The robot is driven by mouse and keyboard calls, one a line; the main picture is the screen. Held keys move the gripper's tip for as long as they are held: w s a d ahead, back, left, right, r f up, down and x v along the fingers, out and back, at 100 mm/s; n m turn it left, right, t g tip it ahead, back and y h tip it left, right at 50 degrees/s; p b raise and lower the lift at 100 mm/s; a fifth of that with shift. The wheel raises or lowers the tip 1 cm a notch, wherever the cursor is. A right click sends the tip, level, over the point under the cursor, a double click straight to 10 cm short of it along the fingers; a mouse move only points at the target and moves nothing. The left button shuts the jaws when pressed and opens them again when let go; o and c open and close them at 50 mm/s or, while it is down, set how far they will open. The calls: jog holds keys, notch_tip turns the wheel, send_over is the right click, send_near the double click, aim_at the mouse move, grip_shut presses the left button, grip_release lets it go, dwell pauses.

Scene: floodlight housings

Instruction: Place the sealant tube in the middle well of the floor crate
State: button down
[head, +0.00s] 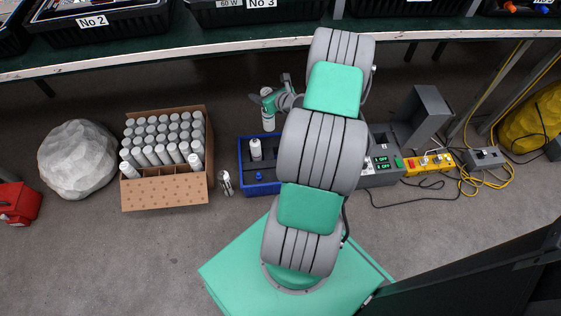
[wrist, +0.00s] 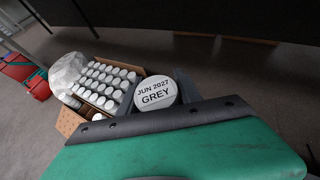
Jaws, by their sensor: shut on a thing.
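My gripper (head: 270,100) is shut on a sealant tube (head: 268,122), which hangs upright above the far side of the blue floor crate (head: 242,181). In the wrist view, the tube's round white end (wrist: 155,94) reads "JUN 2027 GREY" and sits at the jaws. The crate's left part shows in the head view, with another white tube (head: 255,149) standing in it and a small blue item near its front. My arm hides the crate's right part, so I cannot tell how the wells are divided or which are filled.
A wrapped pale lump (head: 78,160) is farther left. Control boxes (head: 428,162) with cables stand on the right. A bench edge (head: 150,62) runs along the back.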

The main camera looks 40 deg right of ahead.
jog(key=d+f+b, duration=0.1)
jog(key=f+b, duration=0.2)
jog(key=f, duration=0.6)
jog(key=s+d+f+b, duration=0.1)
jog(key=f+b, duration=0.3)
jog(key=f, duration=0.5)
jog(key=d+f+b, duration=0.2)
jog(key=f+b, duration=0.1)
jog(key=f, duration=0.6)
jog(key=shift+s+d+f, duration=0.25)
jog(key=shift+s+f, duration=0.05)
jog(key=shift+f, duration=0.1)
jog(key=c, duration=0.8)
grip_release()
